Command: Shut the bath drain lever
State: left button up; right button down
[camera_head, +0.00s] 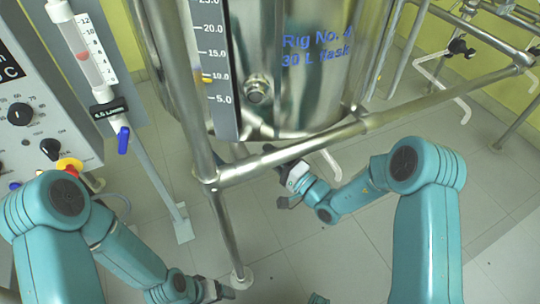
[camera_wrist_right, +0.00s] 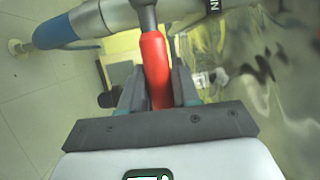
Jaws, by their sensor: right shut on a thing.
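The drain lever is a red handle (camera_wrist_right: 156,62) in the right wrist view, hanging from a metal stem at the top of the picture. My right gripper (camera_wrist_right: 157,88) has one finger on each side of the red handle and is shut on it. In the head view my right gripper (camera_head: 288,188) is under the steel bath vessel (camera_head: 300,85), just below the horizontal frame tube; the lever is hidden there. My left gripper (camera_head: 218,291) is low at the bottom of the head view, away from the vessel; its fingers are too small to judge.
A horizontal steel tube (camera_head: 300,152) and an upright post (camera_head: 190,100) stand close to my right gripper. A control panel (camera_head: 35,95) and a flow meter (camera_head: 90,55) with a blue tap are at the left. Pale floor tiles (camera_head: 480,150) are open at the right.

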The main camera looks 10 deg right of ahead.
jog(key=c, duration=0.9)
grip_release()
jog(key=shift+f, duration=0.1)
jog(key=shift+d, duration=0.1)
jog(key=p+v, duration=0.2)
jog(key=v, duration=1.4)
jog(key=shift+s, duration=0.2)
